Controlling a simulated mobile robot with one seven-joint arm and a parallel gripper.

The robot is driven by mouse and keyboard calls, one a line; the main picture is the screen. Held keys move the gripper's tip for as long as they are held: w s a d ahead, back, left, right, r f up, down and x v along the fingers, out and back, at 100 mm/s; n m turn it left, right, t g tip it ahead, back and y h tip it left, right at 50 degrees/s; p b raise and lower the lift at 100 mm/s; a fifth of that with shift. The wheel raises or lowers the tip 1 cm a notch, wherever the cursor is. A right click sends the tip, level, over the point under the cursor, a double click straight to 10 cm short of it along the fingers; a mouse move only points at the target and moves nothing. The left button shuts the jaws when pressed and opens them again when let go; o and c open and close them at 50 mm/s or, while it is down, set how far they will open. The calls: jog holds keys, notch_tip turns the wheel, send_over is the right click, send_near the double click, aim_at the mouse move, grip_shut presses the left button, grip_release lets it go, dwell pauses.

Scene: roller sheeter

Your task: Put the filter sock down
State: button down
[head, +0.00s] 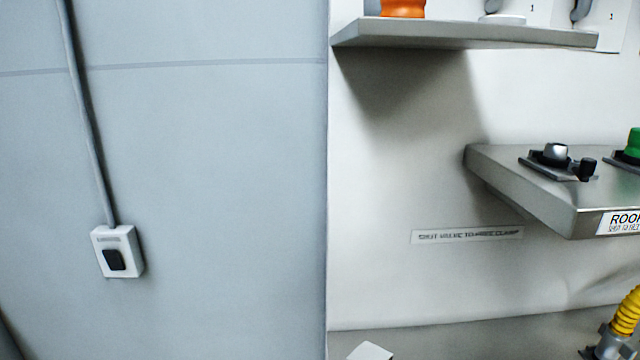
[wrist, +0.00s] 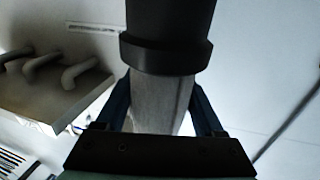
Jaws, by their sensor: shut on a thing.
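My gripper (wrist: 160,108) shows in the wrist view with a blue finger on each side of a pale grey cylindrical thing. I take this to be the filter sock (wrist: 158,88). It has a wide dark collar (wrist: 165,55) and a dark upper part that runs out of the top of the picture. The fingers are shut on the pale part below the collar. The lower end of the sock is hidden behind the dark gripper body. Neither the gripper nor the sock shows in the head view.
In the head view a grey shelf (head: 465,36) holds an orange item (head: 402,8). A metal ledge (head: 540,190) with knobs juts out at right. A yellow hose (head: 627,312) stands lower right. A switch box (head: 117,251) is on the left wall. Curved pipes (wrist: 45,62) show in the wrist view.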

jog(key=s+a+f+n+y+b, duration=0.1)
jog(key=s+a+f, duration=0.2)
jog(key=s+f, duration=0.5)
jog(key=s+a+f+n+y+b, duration=0.1)
jog(key=s+a+f, duration=0.3)
jog(key=s+f, duration=0.5)
jog(key=shift+s+f+y+b, duration=0.2)
jog(key=shift+f+y+b, duration=0.4)
jog(key=shift+f+b, duration=0.1)
jog(key=shift+w, duration=0.1)
